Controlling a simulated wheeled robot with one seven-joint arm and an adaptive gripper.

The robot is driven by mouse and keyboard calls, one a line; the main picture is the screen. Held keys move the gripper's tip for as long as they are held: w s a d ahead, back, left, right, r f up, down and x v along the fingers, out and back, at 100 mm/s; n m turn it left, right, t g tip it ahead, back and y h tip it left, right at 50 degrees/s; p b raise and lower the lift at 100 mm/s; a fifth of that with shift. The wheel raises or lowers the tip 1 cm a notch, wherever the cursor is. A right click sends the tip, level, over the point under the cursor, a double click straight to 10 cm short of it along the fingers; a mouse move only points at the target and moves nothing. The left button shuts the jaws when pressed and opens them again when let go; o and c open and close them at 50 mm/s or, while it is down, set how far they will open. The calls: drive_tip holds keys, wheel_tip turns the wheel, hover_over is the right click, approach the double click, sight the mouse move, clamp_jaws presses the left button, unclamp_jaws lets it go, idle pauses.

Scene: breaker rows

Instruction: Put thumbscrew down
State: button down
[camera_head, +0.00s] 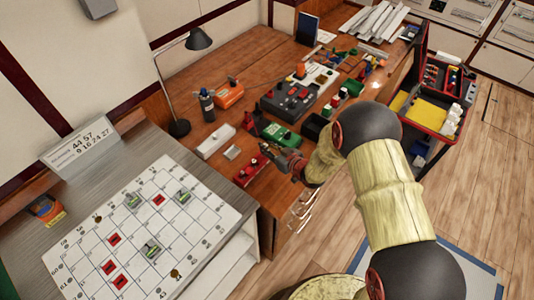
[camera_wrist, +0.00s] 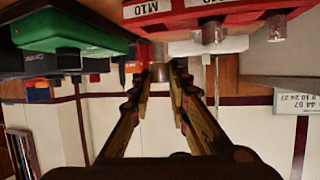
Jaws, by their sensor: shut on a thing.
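My gripper (camera_head: 266,149) reaches over the near part of the wooden bench in the head view. In the wrist view, its fingers (camera_wrist: 161,80) are closed around a small brownish cylinder, which looks like the thumbscrew (camera_wrist: 161,72). The thumbscrew is too small to make out in the head view. A red block (camera_head: 249,173) sits on the bench just below and left of my gripper. In the wrist view, which is upside down, a red block marked M10 (camera_wrist: 180,14) has brownish pegs standing from it. The held thumbscrew appears apart from this block.
A green block (camera_head: 281,136) stands close to my gripper, and a white strip (camera_head: 215,141) and small grey plate (camera_head: 232,152) lie to its left. A grey multi-button box (camera_head: 290,99) is behind. A lamp (camera_head: 198,41) stands at left. A white grid board (camera_head: 140,235) is in front.

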drive_tip(key=shift+w+a+f, duration=0.1)
drive_tip(key=shift+w+f, duration=0.2)
drive_tip(key=shift+f, duration=0.05)
drive_tip(key=shift+w+f+b, duration=0.15)
drive_tip(key=shift+f+b, duration=0.5)
drive_tip(key=shift+f, duration=0.95)
drive_tip(key=shift+f, duration=0.1)
drive_tip(key=shift+f, duration=0.15)
drive_tip(key=c, duration=1.7)
unclamp_jaws()
